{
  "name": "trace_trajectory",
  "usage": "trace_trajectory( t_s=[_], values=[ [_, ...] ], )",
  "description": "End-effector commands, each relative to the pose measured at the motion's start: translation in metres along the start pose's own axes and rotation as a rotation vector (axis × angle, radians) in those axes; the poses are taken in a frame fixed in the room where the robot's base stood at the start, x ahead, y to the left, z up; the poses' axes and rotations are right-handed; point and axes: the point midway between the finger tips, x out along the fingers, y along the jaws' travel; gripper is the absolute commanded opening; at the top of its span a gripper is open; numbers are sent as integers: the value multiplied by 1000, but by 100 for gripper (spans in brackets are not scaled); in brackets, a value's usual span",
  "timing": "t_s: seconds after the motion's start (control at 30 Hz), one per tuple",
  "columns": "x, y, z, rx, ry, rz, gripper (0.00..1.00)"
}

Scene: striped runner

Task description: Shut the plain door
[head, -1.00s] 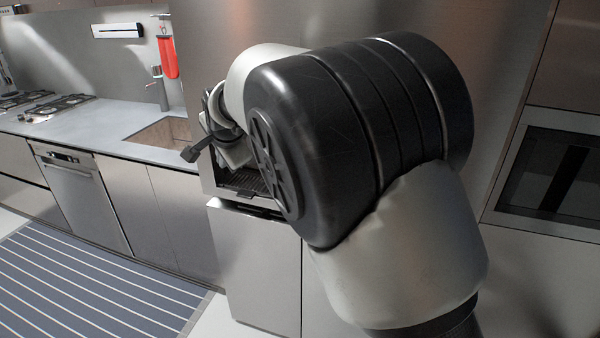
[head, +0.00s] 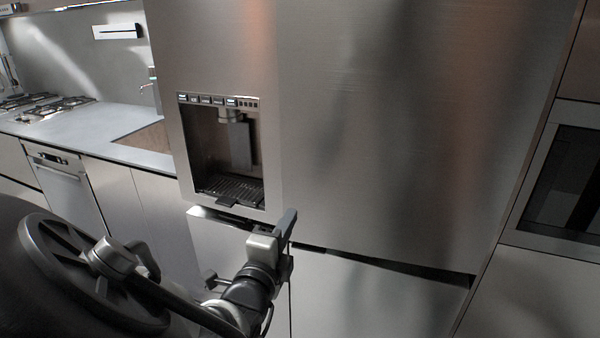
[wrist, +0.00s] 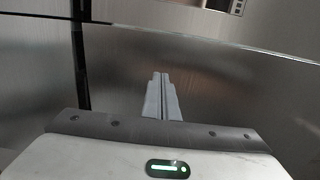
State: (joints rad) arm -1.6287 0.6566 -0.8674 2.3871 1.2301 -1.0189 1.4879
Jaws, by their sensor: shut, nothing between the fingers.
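The plain door (head: 390,130) is the broad brushed-steel panel to the right of the dispenser in the head view. A dark gap runs under its lower edge and is wider toward the right. I cannot tell how far the door stands open. My gripper (head: 289,222) is near the door's lower left corner, below and right of the dispenser. I cannot tell whether it touches the steel. In the wrist view my gripper's fingers (wrist: 162,97) are together and empty, in front of a steel panel. A dark vertical gap shows left of them.
The dispenser recess (head: 222,150) is left of the plain door. Lower steel fronts (head: 370,300) lie beneath it. A built-in oven (head: 565,185) is at the right. A counter (head: 80,130) with sink and hob is at the left. My arm covers the lower left.

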Motion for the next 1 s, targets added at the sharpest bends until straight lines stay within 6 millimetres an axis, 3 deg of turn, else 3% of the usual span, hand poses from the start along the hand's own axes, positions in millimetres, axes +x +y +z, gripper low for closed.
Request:
trace_trajectory(
  t_s=[0.3,0.5,1.0],
  values=[
    [69,1,-1,-4,2,-2,0],
    [95,1,0,-2,0,0,0],
    [104,1,1,-2,0,2,0]
  ],
)
